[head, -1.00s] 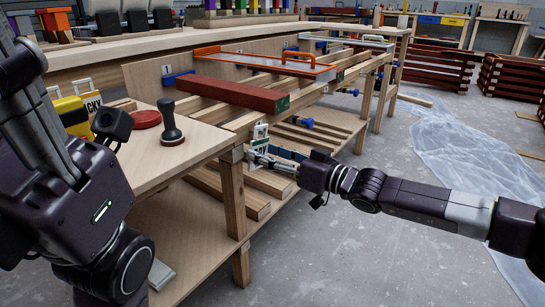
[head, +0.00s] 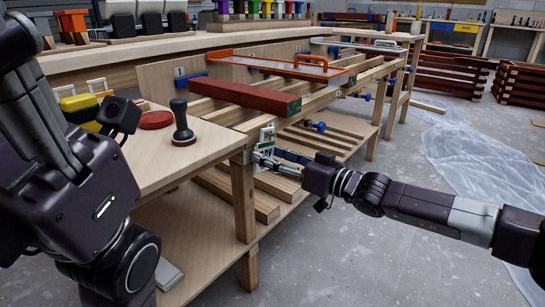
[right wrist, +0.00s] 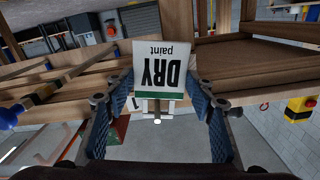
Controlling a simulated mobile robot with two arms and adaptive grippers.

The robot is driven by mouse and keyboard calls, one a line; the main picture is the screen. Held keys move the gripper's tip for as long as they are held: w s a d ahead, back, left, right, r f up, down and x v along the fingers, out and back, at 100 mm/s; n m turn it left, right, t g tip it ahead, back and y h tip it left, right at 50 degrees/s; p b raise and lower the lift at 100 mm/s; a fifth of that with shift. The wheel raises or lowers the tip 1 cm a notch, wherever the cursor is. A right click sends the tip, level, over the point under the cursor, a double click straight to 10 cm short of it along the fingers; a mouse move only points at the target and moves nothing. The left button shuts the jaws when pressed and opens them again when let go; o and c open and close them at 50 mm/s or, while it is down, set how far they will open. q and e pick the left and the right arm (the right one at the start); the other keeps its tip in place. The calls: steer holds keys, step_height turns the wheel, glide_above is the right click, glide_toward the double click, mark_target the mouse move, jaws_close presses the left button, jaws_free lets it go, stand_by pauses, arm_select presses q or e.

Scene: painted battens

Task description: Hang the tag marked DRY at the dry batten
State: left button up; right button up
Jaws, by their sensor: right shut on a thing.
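The white DRY tag (right wrist: 160,65), with a green band, reads upside down in the right wrist view. It also shows in the head view (head: 266,136), upright at the near end of the rack. My right gripper (head: 262,158) is shut on the tag's lower part; its blue finger pads flank it in the wrist view (right wrist: 160,108). A red batten (head: 243,95) with a green patch at its end lies across the rack, beyond the tag. I cannot tell whether the tag touches the rack. My left arm is at the left; its fingertips do not show.
A table (head: 205,150) with a dark stamp (head: 182,122) and a red disc (head: 156,120) stands left of the tag. An orange-edged frame (head: 280,66) lies farther along the rack. Plastic sheeting (head: 465,150) covers floor at right. Grey floor (head: 350,260) in front is clear.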

steer(key=o, duration=1.3)
steer(key=shift+o, duration=0.2)
